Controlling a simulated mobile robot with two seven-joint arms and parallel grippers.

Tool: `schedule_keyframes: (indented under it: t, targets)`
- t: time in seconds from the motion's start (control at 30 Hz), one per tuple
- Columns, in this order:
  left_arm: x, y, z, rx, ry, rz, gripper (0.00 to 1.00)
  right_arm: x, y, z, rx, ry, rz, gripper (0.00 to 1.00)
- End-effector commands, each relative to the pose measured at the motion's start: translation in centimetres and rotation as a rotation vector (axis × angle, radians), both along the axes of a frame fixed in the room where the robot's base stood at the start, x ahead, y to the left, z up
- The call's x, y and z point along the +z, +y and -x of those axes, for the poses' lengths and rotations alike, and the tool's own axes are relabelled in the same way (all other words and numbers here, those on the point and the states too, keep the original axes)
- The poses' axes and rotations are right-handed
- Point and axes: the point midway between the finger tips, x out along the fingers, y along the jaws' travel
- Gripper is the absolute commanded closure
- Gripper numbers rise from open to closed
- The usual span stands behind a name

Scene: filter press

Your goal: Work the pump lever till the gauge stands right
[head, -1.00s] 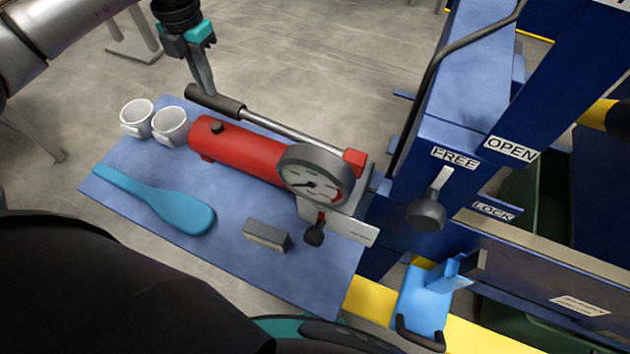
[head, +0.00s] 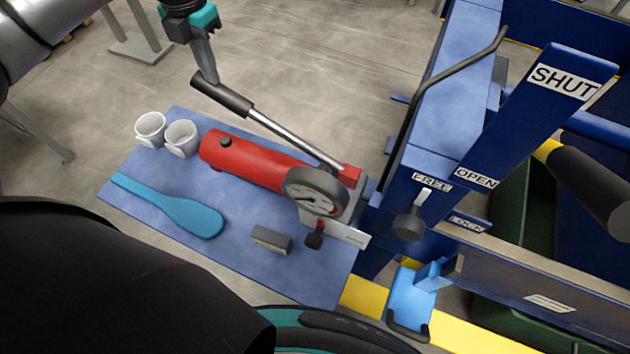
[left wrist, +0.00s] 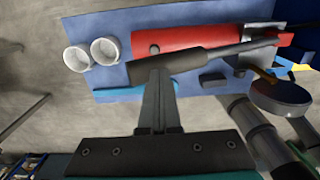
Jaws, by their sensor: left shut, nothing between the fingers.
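The pump lever (head: 290,134) is a steel rod with a dark grip (head: 222,96), running from a red block at the pump's right end up to the left. The red pump cylinder (head: 255,163) lies on a blue bench top. The round gauge (head: 315,191) sits at its right end; its dial shows, but I cannot read the needle surely. My left gripper (head: 209,78) is shut and empty, its fingertips at the lever's dark grip. In the left wrist view the fingers (left wrist: 160,75) meet the grip (left wrist: 165,66) from below. My right gripper is not in view.
Two white mugs (head: 181,138), a blue paddle (head: 190,215) and a grey block (head: 271,239) lie on the bench top (head: 240,265). A dark knob (head: 408,224) and the blue press frame with FREE, OPEN and SHUT labels stand at right.

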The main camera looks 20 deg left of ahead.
Motion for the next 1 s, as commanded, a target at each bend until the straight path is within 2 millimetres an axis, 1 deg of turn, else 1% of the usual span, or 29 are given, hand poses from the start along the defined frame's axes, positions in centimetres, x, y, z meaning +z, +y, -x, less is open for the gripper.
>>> schedule_keyframes:
  t: [0.17,0.27,0.37,0.9,0.97,1.0]
  targets:
    - [-0.3,0.0,0.0,0.000,0.002,-0.001,1.00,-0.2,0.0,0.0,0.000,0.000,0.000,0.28]
    - [-0.8,0.1,0.0,0.000,0.002,-0.001,1.00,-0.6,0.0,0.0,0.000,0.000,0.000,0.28]
    - [-2.0,0.2,0.0,-0.001,0.002,0.000,1.00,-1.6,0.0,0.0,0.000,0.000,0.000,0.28]
    - [-9.7,1.3,0.0,-0.002,0.005,0.002,1.00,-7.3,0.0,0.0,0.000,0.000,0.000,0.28]
    - [-10.5,1.5,0.0,-0.001,0.005,0.002,1.00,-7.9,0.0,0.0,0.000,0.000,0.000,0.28]
    - [-10.4,1.5,-0.1,-0.002,0.004,0.003,1.00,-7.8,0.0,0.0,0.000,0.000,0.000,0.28]
